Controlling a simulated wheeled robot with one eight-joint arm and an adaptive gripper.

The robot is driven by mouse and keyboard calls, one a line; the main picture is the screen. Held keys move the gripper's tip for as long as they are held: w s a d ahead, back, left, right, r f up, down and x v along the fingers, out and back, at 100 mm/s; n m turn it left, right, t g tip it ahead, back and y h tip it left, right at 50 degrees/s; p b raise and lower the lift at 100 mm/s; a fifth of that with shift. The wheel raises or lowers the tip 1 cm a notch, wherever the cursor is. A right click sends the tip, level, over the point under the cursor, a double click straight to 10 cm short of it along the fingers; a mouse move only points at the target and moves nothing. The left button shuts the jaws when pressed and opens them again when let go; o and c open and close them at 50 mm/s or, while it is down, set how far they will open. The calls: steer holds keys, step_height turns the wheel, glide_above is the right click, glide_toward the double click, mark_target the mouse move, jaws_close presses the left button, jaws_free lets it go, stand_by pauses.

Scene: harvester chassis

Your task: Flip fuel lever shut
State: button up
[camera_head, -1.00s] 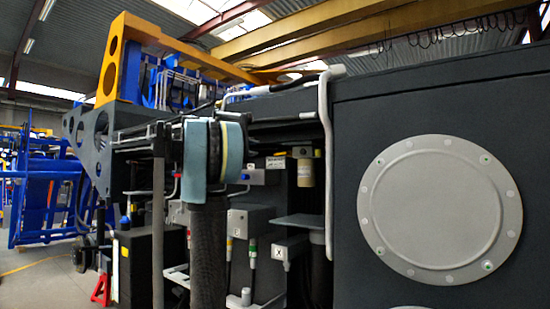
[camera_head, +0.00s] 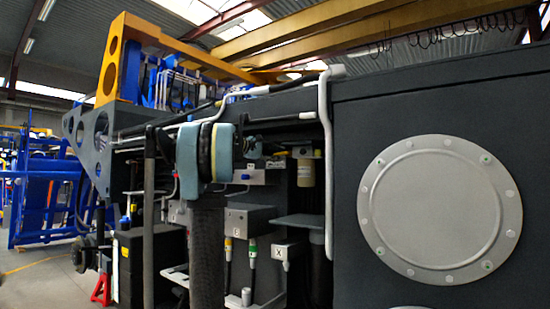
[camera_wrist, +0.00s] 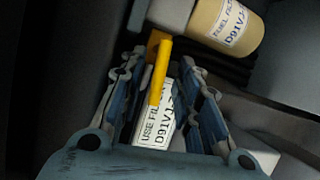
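The yellow fuel lever (camera_wrist: 159,72) shows in the wrist view as a narrow bar slanting slightly, with its top end at a darker yellow piece. My gripper (camera_wrist: 162,66) is open, one finger on each side of the lever, with visible gaps between lever and fingers. A white label (camera_wrist: 160,128) with black print lies behind the lever, partly covered by it and the fingers. In the head view my gripper (camera_head: 250,148) is small and partly hidden behind my own arm; I cannot make out the lever there.
A tan fuel filter (camera_wrist: 224,27) hangs close at the upper right of the fingers; it also shows in the head view (camera_head: 305,172). A grey pipe (camera_head: 325,150) runs down beside it. Grey boxes (camera_head: 250,217) with cables sit below. A dark panel with a round cover (camera_head: 440,210) stands right.

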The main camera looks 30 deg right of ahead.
jaws_close()
steer(key=shift+r+m+y, duration=0.15)
steer(key=shift+m+y, duration=0.15)
steer(key=shift+m, duration=0.3)
jaws_free()
